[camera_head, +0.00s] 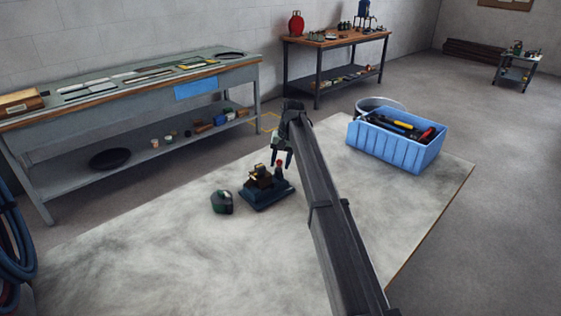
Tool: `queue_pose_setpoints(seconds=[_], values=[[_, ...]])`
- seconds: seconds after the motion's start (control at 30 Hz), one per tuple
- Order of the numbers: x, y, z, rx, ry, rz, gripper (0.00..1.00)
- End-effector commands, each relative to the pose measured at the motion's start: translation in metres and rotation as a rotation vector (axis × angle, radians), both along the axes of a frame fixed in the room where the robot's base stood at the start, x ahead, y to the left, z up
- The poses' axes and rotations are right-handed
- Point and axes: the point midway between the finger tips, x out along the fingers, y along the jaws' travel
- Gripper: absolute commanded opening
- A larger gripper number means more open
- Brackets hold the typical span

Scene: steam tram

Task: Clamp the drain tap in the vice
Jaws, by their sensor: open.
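A small vice with a dark blue base (266,197) stands on the pale worktop, left of my arm. A brass-coloured piece (260,179) sits at the top of it; it may be the drain tap, but it is too small to tell whether jaws grip it. A small red-topped part (279,164) stands at the right of the vice, just under my gripper; I cannot tell what it belongs to. My gripper (281,164) is open, pointing down above the right rear of the vice, with nothing visibly held. My arm hides some of the worktop to the right.
A dark green and black object (221,202) lies left of the vice. A blue crate of tools (386,145) stands at the right rear, before a round metal container (380,104). The worktop's (130,260) front left is clear. Benches stand behind.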

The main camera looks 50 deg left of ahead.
Motion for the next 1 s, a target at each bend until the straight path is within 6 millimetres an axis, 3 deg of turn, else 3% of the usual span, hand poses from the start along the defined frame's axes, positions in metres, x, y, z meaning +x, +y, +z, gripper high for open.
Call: queue_pose_setpoints(seconds=[0.23, 0.67, 1.0], values=[[-0.0001, 0.0002, -0.0002, 0.0, 0.0, 0.0, 0.42], [0.0002, 0.0003, 0.0001, 0.001, -0.001, 0.0, 0.01], [0.001, 0.0003, 0.0002, 0.002, -0.002, -0.015, 0.0]])
